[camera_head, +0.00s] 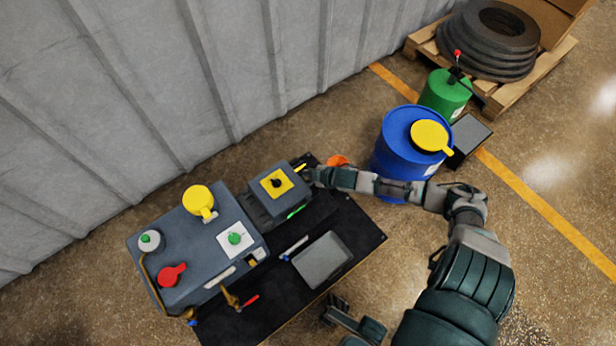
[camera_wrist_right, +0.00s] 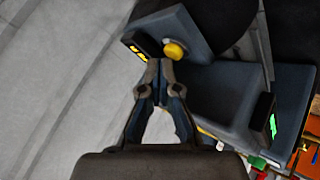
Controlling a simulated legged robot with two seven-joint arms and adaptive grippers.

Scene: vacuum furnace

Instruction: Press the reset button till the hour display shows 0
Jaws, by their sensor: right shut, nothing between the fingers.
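A grey control box (camera_head: 281,195) stands on the dark table, with a yellow plate and black knob on top. In the right wrist view, a small dark display (camera_wrist_right: 139,50) with yellow digits sits on the box, too small to read. A round yellow button (camera_wrist_right: 174,50) is beside it. My right gripper (camera_wrist_right: 158,64) is shut and empty, its tips close below the button; I cannot tell whether they touch it. In the head view the right gripper (camera_head: 308,178) is at the box's right side, and hides the button. My left gripper (camera_head: 335,308) is at the table's front edge, its jaws unclear.
A larger grey machine (camera_head: 190,250) with a yellow cap, red knob and green button stands left on the table. A corrugated wall (camera_head: 150,90) is behind.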

